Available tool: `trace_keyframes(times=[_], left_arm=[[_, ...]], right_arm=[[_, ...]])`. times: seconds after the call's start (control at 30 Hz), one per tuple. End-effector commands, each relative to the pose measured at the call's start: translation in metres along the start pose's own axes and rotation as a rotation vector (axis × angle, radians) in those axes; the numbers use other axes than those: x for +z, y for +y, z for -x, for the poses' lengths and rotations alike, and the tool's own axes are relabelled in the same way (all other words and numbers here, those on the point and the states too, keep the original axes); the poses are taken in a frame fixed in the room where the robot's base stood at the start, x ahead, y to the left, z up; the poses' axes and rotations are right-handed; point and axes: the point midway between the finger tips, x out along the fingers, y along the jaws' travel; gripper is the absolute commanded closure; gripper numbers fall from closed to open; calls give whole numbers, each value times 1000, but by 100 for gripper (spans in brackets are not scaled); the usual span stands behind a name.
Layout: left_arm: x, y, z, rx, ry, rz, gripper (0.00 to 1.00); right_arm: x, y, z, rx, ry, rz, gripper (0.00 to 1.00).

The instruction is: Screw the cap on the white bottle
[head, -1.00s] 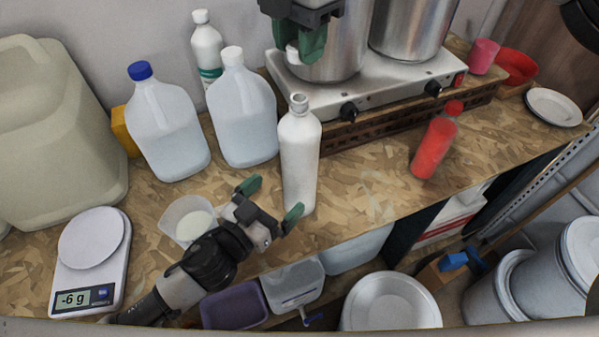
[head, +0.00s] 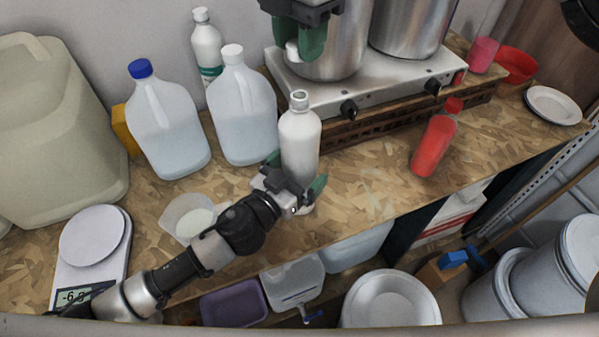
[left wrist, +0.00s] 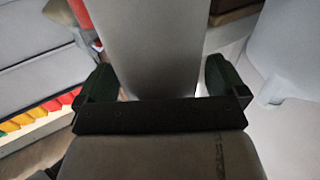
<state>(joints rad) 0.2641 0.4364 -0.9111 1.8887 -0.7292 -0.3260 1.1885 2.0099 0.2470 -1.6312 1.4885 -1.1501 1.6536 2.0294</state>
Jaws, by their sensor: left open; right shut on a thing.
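The white bottle (head: 300,140) stands upright and uncapped on the wooden counter in the head view. My left gripper (head: 297,178) is open around its lower part, one green finger on each side. In the left wrist view the bottle (left wrist: 147,45) rises between the two fingers of the left gripper (left wrist: 155,85), with small gaps at the sides. My right gripper (head: 300,45) is at the top of the head view, shut on a small white cap (head: 292,50). It is above and behind the bottle, in front of a steel pot.
Two clear jugs (head: 168,125) (head: 243,115) and a white-green bottle (head: 207,45) stand behind left. A measuring cup (head: 192,220) and scale (head: 93,240) are near my left arm. A red bottle (head: 434,140) stands right. The stove (head: 400,85) is behind.

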Motion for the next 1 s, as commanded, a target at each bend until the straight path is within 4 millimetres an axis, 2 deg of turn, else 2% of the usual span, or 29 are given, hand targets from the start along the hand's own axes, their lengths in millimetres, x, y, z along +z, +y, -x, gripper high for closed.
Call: trace_keyframes(times=[0.07, 0.4, 0.5, 0.67, 0.9, 1.0], left_arm=[[0, 0, 0, 0, 0, 0, 2], [0, 0, 0, 0, 0, 0, 54], [0, 0, 0, 0, 0, 0, 65], [0, 0, 0, 0, 0, 0, 65], [0, 0, 0, 0, 0, 0, 65], [0, 0, 0, 0, 0, 0, 65]], right_arm=[[0, 0, 0, 0, 0, 0, 87], [0, 0, 0, 0, 0, 0, 87], [0, 0, 0, 0, 0, 0, 87], [0, 0, -9, -2, 0, 1, 87], [0, 0, -43, -3, 1, 1, 87], [-1, 0, -50, -1, 0, 1, 87]])
